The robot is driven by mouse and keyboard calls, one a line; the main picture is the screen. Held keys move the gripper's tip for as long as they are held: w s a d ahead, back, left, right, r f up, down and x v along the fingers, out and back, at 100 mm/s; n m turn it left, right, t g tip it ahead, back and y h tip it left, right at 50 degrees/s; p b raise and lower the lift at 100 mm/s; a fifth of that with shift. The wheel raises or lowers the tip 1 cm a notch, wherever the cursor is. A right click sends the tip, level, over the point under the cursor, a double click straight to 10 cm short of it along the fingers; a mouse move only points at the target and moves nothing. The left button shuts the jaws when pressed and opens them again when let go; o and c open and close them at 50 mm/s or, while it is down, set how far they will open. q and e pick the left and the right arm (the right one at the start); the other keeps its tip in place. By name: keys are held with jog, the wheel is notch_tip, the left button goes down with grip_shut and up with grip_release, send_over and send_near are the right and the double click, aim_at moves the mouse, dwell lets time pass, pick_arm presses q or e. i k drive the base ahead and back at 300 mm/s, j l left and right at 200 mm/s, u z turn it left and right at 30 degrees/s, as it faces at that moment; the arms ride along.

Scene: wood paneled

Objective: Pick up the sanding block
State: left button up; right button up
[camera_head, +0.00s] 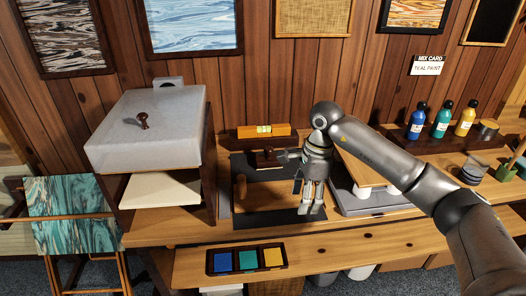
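A small dark brown block with a raised grip (267,158), which looks like the sanding block, sits at the back of a black mat (243,219) on the wooden bench. My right gripper (312,207) points down over the right part of the mat, to the right of and nearer than the block. It appears apart from the block. Its fingers are small and overlap in this view, so their opening is unclear, and I see nothing clearly held. My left gripper is not in view.
A wooden board (272,197) lies on the mat, with a short wooden peg (241,187) at its left. An orange level (263,131) lies behind. A white-lidded cabinet (148,130) stands left. Paint bottles (441,119) stand right. A tray of coloured squares (247,261) lies in front.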

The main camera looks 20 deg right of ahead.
aim_at(267, 160)
jog(key=i, duration=1.1)
